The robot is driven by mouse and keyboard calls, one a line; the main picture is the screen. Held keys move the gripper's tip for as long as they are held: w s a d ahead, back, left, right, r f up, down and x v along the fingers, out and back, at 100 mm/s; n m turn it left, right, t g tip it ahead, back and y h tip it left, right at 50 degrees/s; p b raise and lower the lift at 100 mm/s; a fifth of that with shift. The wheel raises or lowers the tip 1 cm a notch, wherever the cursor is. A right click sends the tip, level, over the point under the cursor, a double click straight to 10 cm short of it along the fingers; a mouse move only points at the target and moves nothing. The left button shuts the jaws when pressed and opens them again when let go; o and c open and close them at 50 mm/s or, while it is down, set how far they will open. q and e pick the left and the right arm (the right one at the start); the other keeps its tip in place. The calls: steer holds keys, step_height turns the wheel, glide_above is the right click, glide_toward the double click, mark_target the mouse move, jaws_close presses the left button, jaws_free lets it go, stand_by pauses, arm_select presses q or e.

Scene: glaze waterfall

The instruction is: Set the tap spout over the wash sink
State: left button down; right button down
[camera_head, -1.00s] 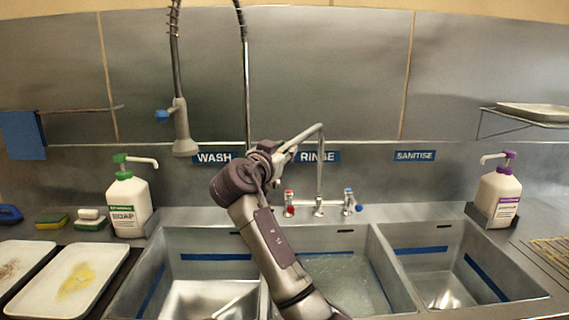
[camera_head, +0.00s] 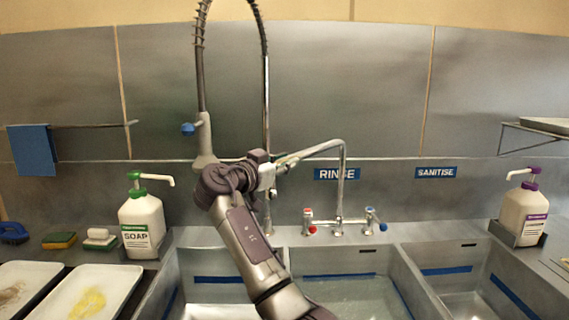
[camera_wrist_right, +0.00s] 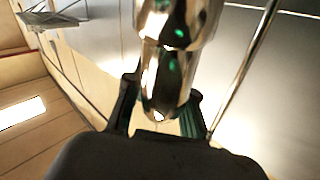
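The chrome tap spout (camera_head: 318,149) rises from the mixer tap behind the rinse sink and bends left, its tip at my right gripper (camera_head: 272,172). In the right wrist view, the fingers of the right gripper (camera_wrist_right: 160,112) lie close on both sides of the chrome spout end (camera_wrist_right: 166,75) and appear closed on it. The wash sink (camera_head: 215,279) is the left basin, partly hidden by my right arm. The spout tip appears near the line of the wash-rinse divider; exact depth is unclear. My left gripper is out of view.
The hanging spray hose (camera_head: 205,140) and its riser pipe (camera_head: 266,110) stand just behind my right gripper. The rinse sink (camera_head: 350,290) holds water. Red and blue tap handles (camera_head: 309,221) flank the spout base. A soap bottle (camera_head: 142,225) stands left, a sanitiser bottle (camera_head: 525,215) right.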

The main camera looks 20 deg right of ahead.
steer(key=c, duration=1)
jaws_free()
steer(key=shift+a+f, duration=0.1)
steer(key=shift+a, duration=0.1)
steer(key=shift+o, duration=0.2)
steer(key=shift+d, duration=0.1)
steer(key=v, duration=1.2)
